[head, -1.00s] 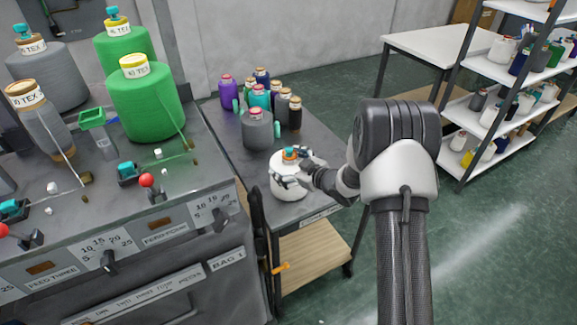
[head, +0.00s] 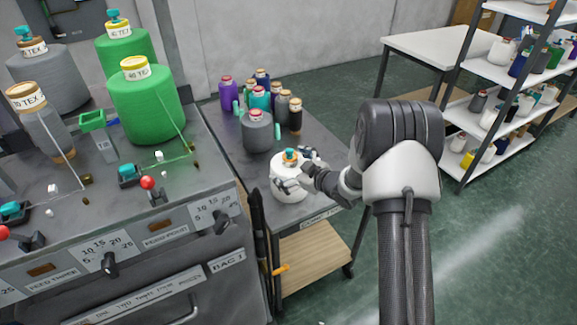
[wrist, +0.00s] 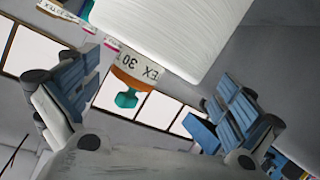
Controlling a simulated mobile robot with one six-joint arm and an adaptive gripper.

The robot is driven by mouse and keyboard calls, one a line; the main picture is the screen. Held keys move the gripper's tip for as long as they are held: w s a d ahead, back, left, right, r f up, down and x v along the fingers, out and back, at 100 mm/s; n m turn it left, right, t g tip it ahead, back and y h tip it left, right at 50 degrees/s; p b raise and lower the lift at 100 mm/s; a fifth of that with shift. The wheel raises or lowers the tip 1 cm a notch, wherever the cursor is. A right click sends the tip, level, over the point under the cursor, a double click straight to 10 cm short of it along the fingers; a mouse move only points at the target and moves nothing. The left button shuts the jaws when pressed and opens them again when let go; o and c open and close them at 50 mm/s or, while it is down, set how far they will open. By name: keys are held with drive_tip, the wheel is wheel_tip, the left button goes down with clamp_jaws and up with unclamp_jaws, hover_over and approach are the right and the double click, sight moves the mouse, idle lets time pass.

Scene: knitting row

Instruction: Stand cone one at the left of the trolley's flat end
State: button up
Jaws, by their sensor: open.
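A white cone of yarn (head: 290,188) with an orange and teal top stands upright on the near, flat end of the grey trolley (head: 322,203). In the wrist view the cone (wrist: 180,35) shows large, with a "30 TEX" label below it and its teal tip (wrist: 126,98) between the fingers. My gripper (head: 295,168) is at the cone's top, one finger on each side. In the wrist view my gripper (wrist: 152,105) is open, with room between its blue pads and the cone's tip. The cone's right side is partly hidden by my gripper.
A dark grey cone (head: 257,132) stands just behind, with several small coloured cones beyond it on the trolley. The machine (head: 150,230) with a large green cone (head: 145,105) is at the left. White shelving (head: 490,115) stands at the right.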

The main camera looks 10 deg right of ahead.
drive_tip(key=p+v, duration=0.3)
drive_tip(key=v, duration=0.8)
drive_tip(key=s+d+r+m+h, duration=0.15)
drive_tip(key=d+r+h, duration=0.3)
drive_tip(key=r, duration=0.55)
drive_tip(key=s+r+m+g+h, duration=0.3)
drive_tip(key=s+r+m+h, duration=0.1)
drive_tip(key=s+r, duration=0.4)
drive_tip(key=s+a+m+g+y, duration=0.1)
drive_tip(key=s+a, duration=0.3)
drive_tip(key=s, duration=0.9)
drive_tip(key=s+a+m+g, duration=0.3)
drive_tip(key=s+a, duration=0.2)
drive_tip(key=s, duration=0.8)
drive_tip(key=shift+r+g+y, duration=0.3)
drive_tip(key=shift+r+y, duration=0.05)
drive_tip(key=shift+r, duration=0.05)
drive_tip(key=shift+c, duration=0.5)
